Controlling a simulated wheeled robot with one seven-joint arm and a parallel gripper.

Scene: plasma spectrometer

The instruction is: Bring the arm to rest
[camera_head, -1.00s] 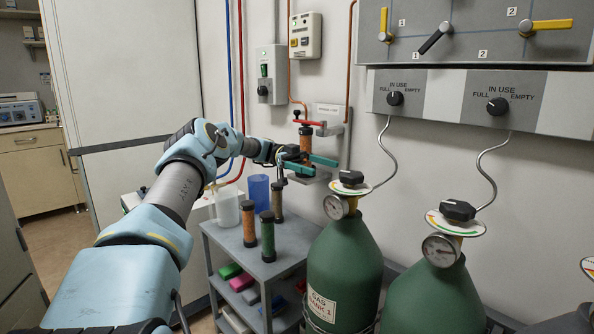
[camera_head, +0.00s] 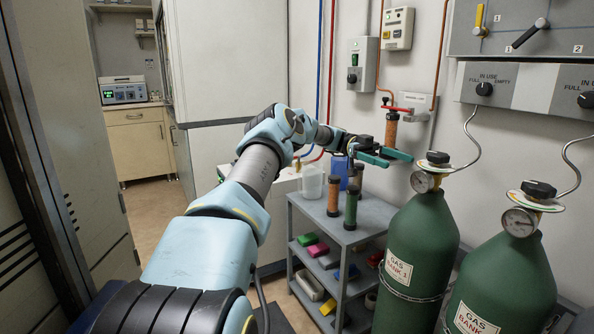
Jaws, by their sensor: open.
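My arm (camera_head: 262,170) stretches forward from the bottom of the view toward the back wall. My gripper (camera_head: 398,160) has two teal fingers, spread apart with nothing seen between their tips. It is above the right back part of the grey cart. An orange-brown cartridge (camera_head: 391,131) stands upright in the wall fixture (camera_head: 413,108), and the fingers overlap its lower end in the picture. I cannot tell whether they touch it.
The grey cart (camera_head: 337,236) holds a brown cartridge (camera_head: 333,196), a green one (camera_head: 351,208) and a clear beaker (camera_head: 312,182). Two green gas cylinders (camera_head: 423,240) (camera_head: 505,285) stand at right. Open floor (camera_head: 155,215) shows at left, beside a cabinet.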

